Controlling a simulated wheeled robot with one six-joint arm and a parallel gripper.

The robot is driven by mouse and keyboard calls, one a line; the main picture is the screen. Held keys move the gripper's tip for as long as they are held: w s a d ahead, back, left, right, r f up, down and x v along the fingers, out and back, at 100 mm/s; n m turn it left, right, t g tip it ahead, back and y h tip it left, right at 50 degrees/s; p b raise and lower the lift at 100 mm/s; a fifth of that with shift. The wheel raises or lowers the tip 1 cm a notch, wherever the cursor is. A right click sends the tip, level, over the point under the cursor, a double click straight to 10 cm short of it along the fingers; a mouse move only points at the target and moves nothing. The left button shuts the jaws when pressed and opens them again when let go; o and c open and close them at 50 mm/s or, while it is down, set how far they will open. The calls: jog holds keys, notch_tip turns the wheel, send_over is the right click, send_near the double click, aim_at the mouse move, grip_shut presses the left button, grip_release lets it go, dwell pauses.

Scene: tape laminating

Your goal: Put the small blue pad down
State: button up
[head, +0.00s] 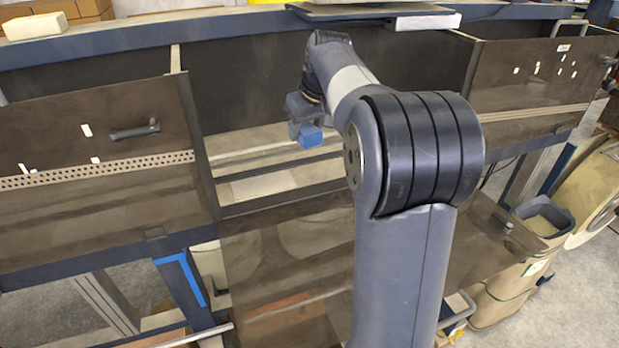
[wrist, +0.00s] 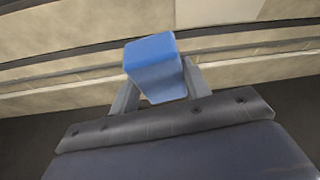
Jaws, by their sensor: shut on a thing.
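The small blue pad (head: 310,136) is a block held at the end of my arm, in front of the opening of the machine. My gripper (wrist: 156,88) is shut on the blue pad (wrist: 154,66) in the wrist view, with a grey finger on either side of it. In the head view my gripper (head: 303,122) is small and partly hidden by my own wrist. The pad is in the air, with light-coloured surfaces and rails behind and below it. I cannot tell its exact height above them.
A brown, see-through panel with a handle (head: 135,131) stands at the left, and another panel (head: 540,70) stands at the right. Light rails (head: 265,150) cross the opening between them. A blue-grey beam (head: 190,42) runs along the top. A bin (head: 543,216) stands at the lower right.

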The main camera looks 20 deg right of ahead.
aim_at(314, 171)
jog(key=shift+s+d+r+m+h, duration=0.1)
jog(key=shift+s+d+m+h, duration=0.1)
jog(key=shift+d+m, duration=0.3)
jog(key=shift+s+d+m+h, duration=0.2)
jog(key=shift+d+m, duration=0.3)
jog(key=shift+f, duration=0.35)
notch_tip(314, 171, down, 9)
jog(key=shift+d+f+p, duration=0.1)
jog(key=shift+p, duration=0.35)
jog(key=shift+f, duration=0.1)
jog(key=o, duration=0.9)
